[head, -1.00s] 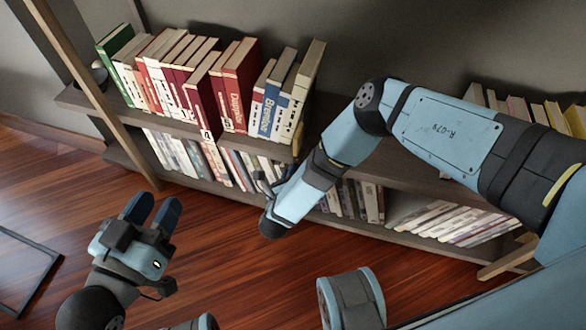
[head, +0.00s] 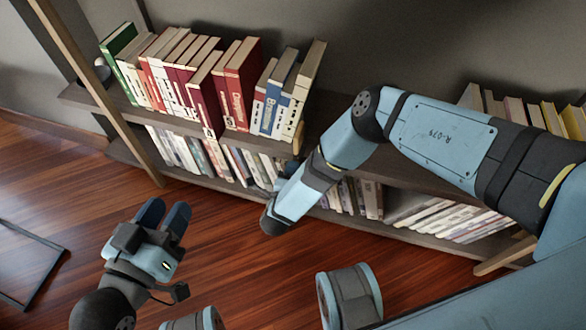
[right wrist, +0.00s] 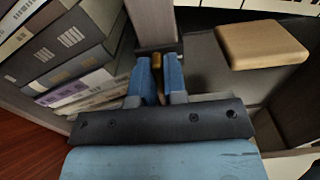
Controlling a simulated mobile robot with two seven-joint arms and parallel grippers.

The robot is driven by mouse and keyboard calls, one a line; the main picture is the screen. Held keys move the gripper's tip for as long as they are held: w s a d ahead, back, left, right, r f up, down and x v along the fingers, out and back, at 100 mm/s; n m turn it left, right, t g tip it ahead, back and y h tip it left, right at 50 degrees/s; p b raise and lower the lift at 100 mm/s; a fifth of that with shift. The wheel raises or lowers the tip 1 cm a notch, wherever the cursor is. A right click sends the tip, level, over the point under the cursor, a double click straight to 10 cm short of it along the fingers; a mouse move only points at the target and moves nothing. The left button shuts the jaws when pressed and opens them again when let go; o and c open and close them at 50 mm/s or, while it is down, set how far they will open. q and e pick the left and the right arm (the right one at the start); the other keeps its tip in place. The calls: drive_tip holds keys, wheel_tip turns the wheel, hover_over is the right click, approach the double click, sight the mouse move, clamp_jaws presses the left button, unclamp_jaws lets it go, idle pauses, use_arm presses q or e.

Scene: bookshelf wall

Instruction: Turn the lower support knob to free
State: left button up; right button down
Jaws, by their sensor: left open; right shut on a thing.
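In the right wrist view a small brown wooden piece, apparently the lower support knob (right wrist: 157,63), sits between the two blue fingers of my right gripper (right wrist: 159,75). The fingers are shut on it, beside a grey shelf upright, and hide most of it. Its turned position cannot be told. In the head view the right gripper is mostly hidden behind my forearm, by the lower shelf. My left gripper (head: 164,216) is open and empty, above the floor at lower left.
A tan wooden block (right wrist: 262,44) is at right in the right wrist view. Books fill the upper shelf (head: 215,85) and lower shelf (head: 190,152); in the right wrist view, stacked books (right wrist: 65,50) lie left of the fingers. The wooden floor (head: 60,170) is largely clear.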

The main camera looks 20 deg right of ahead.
use_arm(q)
drive_tip(key=shift+w+r, duration=0.15)
drive_tip(key=shift+r, duration=0.15)
use_arm(e)
drive_tip(key=c, duration=1.2)
unclamp_jaws()
use_arm(q)
drive_tip(key=shift+f, duration=0.15)
